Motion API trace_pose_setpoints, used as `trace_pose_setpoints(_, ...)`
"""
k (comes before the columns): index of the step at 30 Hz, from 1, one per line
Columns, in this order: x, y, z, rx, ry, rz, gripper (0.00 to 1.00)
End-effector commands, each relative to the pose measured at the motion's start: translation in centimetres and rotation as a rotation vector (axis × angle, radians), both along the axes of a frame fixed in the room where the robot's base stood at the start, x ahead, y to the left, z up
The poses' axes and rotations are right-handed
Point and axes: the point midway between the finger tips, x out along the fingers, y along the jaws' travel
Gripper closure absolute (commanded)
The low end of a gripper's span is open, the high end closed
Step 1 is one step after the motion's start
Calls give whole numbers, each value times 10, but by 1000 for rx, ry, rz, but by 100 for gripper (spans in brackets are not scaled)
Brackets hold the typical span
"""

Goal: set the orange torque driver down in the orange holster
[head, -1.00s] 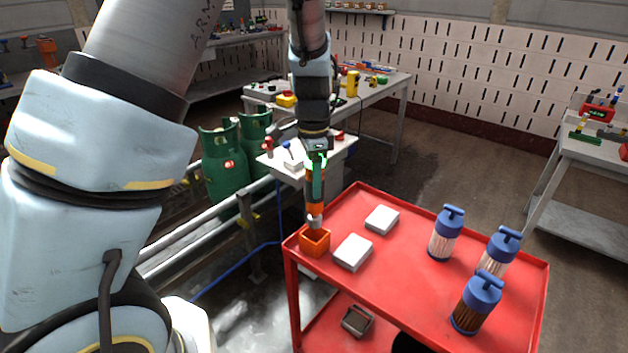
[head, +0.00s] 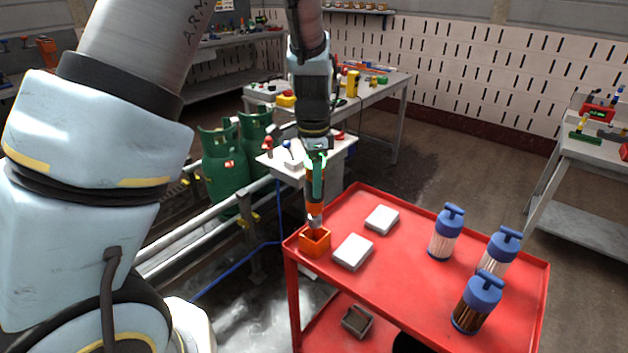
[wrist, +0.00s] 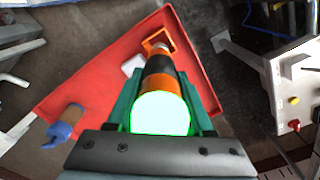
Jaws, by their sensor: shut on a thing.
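The orange torque driver (head: 314,209) hangs upright in my gripper (head: 317,178), its tip at the mouth of the orange holster (head: 315,243). The holster is a small open box at the left corner of the red cart. In the wrist view my gripper (wrist: 163,100) has its teal fingers shut on the driver (wrist: 160,80), which points away toward the holster (wrist: 157,41). The driver's lower end overlaps the holster opening; I cannot tell how deep it is.
The red cart top (head: 400,275) also carries two white boxes (head: 353,252) (head: 382,219) and several blue-capped cylinders (head: 446,233) at its right. Green gas tanks (head: 226,165) and a metal rail (head: 215,225) stand left of the cart. The cart's middle is clear.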

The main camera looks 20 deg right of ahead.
Motion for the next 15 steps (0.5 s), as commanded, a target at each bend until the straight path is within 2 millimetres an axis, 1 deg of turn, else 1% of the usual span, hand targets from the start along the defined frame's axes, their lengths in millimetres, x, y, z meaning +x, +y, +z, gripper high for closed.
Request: trace_pose_setpoints(15, 0, 0, -21, -1, 0, 0, 100)
